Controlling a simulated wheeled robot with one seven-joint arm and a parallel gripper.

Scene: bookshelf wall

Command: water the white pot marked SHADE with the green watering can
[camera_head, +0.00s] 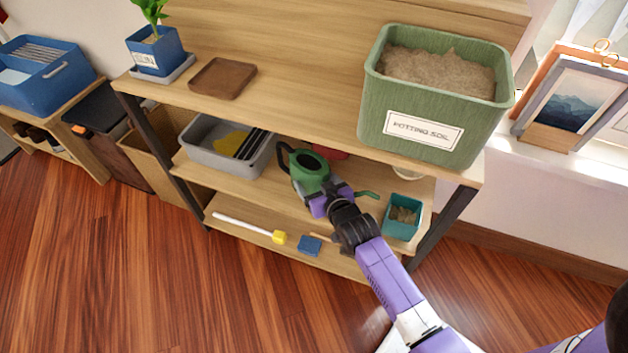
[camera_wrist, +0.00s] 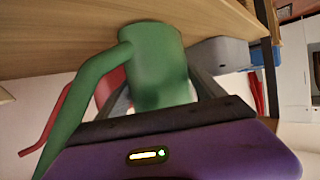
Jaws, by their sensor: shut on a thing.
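The green watering can (camera_head: 308,172) is at the middle shelf, with its dark handle to the left and its green spout to the right. My gripper (camera_head: 322,192) is shut on its body from the front. In the wrist view the can (camera_wrist: 160,65) sits between the fingers of my gripper (camera_wrist: 162,92), its spout pointing down-left. I cannot tell whether the can touches the shelf. No white pot with a readable SHADE mark is in view.
The top board holds a labelled blue plant pot (camera_head: 155,52), a brown tray (camera_head: 223,78) and a green POTTING SOIL bin (camera_head: 430,95). A red thing (camera_head: 332,152) is close behind the can. A grey tub (camera_head: 225,145) and teal pot (camera_head: 402,216) flank it.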

